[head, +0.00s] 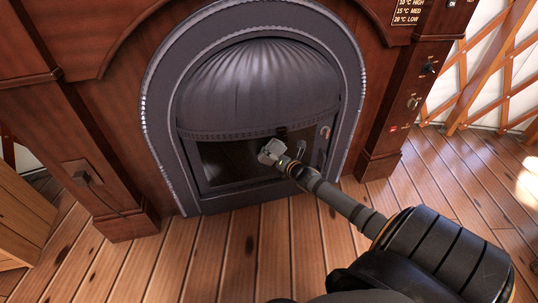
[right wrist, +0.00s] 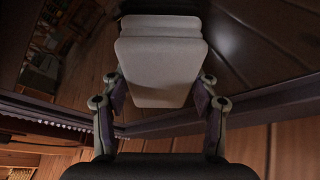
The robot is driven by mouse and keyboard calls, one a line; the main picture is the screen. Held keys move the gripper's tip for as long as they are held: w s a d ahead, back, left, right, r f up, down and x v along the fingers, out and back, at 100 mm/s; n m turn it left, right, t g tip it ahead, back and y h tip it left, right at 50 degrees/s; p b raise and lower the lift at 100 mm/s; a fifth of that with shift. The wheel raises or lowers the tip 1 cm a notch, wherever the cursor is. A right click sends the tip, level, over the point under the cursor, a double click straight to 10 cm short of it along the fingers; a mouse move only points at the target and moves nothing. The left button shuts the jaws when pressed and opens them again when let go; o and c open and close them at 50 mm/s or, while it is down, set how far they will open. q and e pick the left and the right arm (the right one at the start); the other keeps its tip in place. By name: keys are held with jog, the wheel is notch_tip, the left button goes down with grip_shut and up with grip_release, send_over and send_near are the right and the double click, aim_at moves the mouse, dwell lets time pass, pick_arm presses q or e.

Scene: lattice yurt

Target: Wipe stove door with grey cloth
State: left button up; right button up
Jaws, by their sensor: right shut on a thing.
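The stove door (head: 235,160) is a dark framed glass panel low in the arched stove front, and it looks shut. My right arm reaches in from the right, and my right gripper (head: 285,163) is in front of the right part of the glass. It is shut on the grey cloth (head: 270,150), a small folded pad. In the right wrist view the cloth (right wrist: 160,65) sits between the two fingers, with the dark reflecting glass (right wrist: 60,55) behind it. I cannot tell whether the cloth touches the glass. My left gripper is not in view.
A ribbed dark hood (head: 262,85) bulges above the door. A wooden surround (head: 105,120) frames the stove, with knobs (head: 412,103) on its right pillar. A wooden cabinet (head: 20,225) stands at the left. The plank floor (head: 225,265) in front is clear.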

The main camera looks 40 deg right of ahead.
aim_at(249, 154)
jog(key=shift+s+d+p, duration=0.2)
jog(key=shift+s+d, duration=0.1)
jog(key=shift+d, duration=0.3)
jog(key=shift+s+d+p, duration=0.2)
jog(key=shift+s+d, duration=0.05)
jog(key=shift+d, duration=0.3)
jog(key=shift+w+f+b, duration=0.1)
jog(key=shift+b, duration=0.5)
jog(key=shift+r, duration=0.25)
jog(key=shift+w+a+f+b, duration=0.1)
jog(key=shift+w+a+b, duration=0.1)
jog(key=shift+a+b, duration=0.15)
jog(key=shift+w+a+b, duration=0.2)
jog(key=shift+w+a, duration=0.05)
jog(key=shift+a, duration=0.35)
jog(key=shift+w+a+b, duration=0.15)
jog(key=shift+w+a, duration=0.05)
jog(key=shift+a, duration=0.4)
jog(key=shift+w+a, duration=0.25)
jog(key=shift+a, duration=0.45)
jog(key=shift+w+a, duration=0.3)
jog(key=shift+a, duration=0.4)
jog(key=shift+w+a, duration=0.25)
jog(key=shift+a, duration=0.45)
jog(key=shift+w+a, duration=0.3)
jog(key=shift+a, duration=0.3)
jog(key=shift+w+a, duration=0.3)
jog(key=shift+a, duration=0.3)
